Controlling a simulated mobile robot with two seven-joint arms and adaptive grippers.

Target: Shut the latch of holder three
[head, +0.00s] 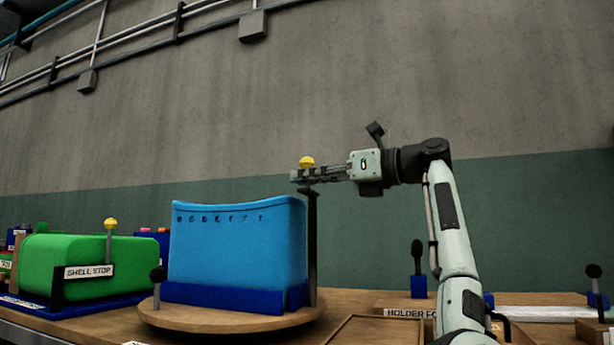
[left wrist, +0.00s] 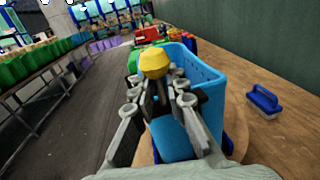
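A blue bin (head: 238,245) sits in a dark blue holder (head: 222,297) on a round wooden turntable. A tall dark post (head: 312,250) stands at the holder's right side, with a yellow knob (head: 307,161) at its top. The knob and bin also show in the left wrist view (left wrist: 155,63) (left wrist: 202,72). My left gripper (head: 304,175) is level, just under the knob at the post's top. Its fingers stand apart on both sides of the stem below the knob; whether they touch it is hard to see. No label reading holder three is legible. My right gripper is out of view.
A green bin (head: 85,262) with a "SHELL STOP" sign and its own yellow knob (head: 110,223) stands left. A "HOLDER FO" sign (head: 408,313) and dark-knobbed levers (head: 417,255) are at right. A blue brush (left wrist: 264,100) lies on the bench beside the turntable.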

